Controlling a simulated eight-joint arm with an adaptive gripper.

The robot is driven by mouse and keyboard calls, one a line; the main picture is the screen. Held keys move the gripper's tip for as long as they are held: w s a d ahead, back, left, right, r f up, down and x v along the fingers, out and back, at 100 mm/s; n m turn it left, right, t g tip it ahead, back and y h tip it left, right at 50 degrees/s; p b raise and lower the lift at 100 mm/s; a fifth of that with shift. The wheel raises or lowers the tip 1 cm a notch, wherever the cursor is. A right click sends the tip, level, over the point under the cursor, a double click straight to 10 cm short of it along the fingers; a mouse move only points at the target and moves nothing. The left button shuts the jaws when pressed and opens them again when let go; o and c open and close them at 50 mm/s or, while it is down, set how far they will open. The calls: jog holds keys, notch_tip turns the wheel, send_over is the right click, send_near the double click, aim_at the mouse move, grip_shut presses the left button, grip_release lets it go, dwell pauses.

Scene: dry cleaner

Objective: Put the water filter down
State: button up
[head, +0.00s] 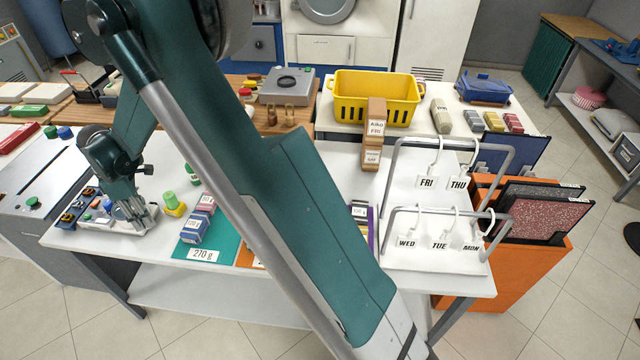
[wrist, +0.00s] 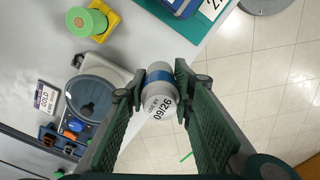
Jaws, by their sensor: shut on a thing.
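The water filter, a small white cylinder with a blue band and a "09/26" use-by label (wrist: 159,103), is between the fingers of my gripper (wrist: 155,84) in the wrist view. The fingers press on it from both sides. It appears near the white table's edge, with floor tiles beyond; its height above the table I cannot tell. In the head view my gripper (head: 132,208) is at the table's left end, over a white tray-like unit, and the filter is too small to make out there.
A round translucent-lidded container (wrist: 92,98) stands just left of the filter. A green roll on a yellow block (wrist: 90,22) and a green mat (wrist: 215,40) lie nearby. The yellow basket (head: 376,97) and wire racks (head: 440,240) are farther right. My arm hides the table's middle.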

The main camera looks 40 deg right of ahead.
jog(key=s+d+m, duration=0.3)
jog(key=d+m, duration=0.6)
jog(key=d, duration=3.1)
jog(key=s+d+m, duration=0.3)
jog(key=s+d, duration=0.4)
jog(key=d, duration=0.3)
jog(key=s+d+m, duration=0.3)
jog(key=s+d, duration=0.4)
jog(key=d, duration=0.4)
jog(key=s+d+m, duration=0.4)
jog(key=s+d, duration=0.3)
jog(key=d, duration=0.4)
jog(key=shift+r, duration=0.15)
jog(key=shift+d, duration=0.1)
jog(key=shift+f+b, duration=0.3)
jog(key=shift+f, duration=2.85)
jog(key=shift+f, duration=1.85)
jog(key=shift+f+b, duration=0.15)
jog(key=shift+b, duration=0.2)
